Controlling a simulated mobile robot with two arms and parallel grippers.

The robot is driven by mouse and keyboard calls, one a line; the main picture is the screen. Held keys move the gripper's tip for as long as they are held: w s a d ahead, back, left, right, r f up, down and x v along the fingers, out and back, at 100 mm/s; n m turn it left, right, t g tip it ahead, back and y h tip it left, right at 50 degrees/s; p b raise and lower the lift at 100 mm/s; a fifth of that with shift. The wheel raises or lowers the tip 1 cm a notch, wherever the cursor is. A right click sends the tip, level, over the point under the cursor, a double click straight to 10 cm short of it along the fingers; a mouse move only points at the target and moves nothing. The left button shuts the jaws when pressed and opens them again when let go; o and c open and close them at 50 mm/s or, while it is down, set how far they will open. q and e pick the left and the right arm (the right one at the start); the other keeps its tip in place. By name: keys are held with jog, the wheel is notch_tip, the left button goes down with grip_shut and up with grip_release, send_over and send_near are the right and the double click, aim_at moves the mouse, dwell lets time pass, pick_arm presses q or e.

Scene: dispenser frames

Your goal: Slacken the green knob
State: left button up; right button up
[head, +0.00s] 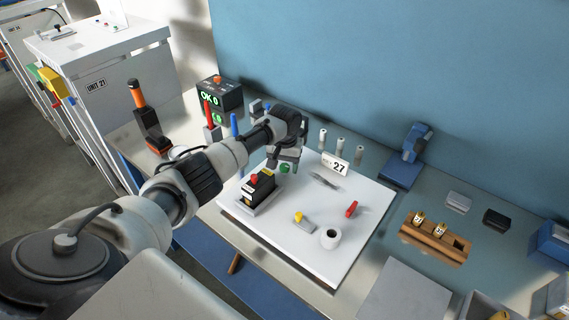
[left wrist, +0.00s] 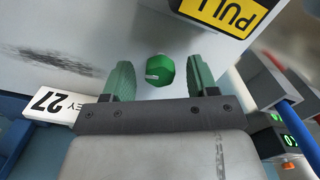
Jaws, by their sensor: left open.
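The green knob (left wrist: 160,70) shows in the left wrist view between the two green fingers of my left gripper (left wrist: 160,80), with a gap on both sides. It has a small white mark on its face. In the head view the green knob (head: 285,168) sits on the white board, just under my left gripper (head: 284,160). My left gripper is open and holds nothing. I cannot tell how high its fingertips are above the board. My right gripper is not in view.
A "27" sign (head: 335,164) stands behind. A "PULL" label (left wrist: 222,12) lies close to the green knob.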

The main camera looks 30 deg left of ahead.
pick_arm(q)
jog(key=shift+c, duration=1.3)
jog(key=c, duration=0.7)
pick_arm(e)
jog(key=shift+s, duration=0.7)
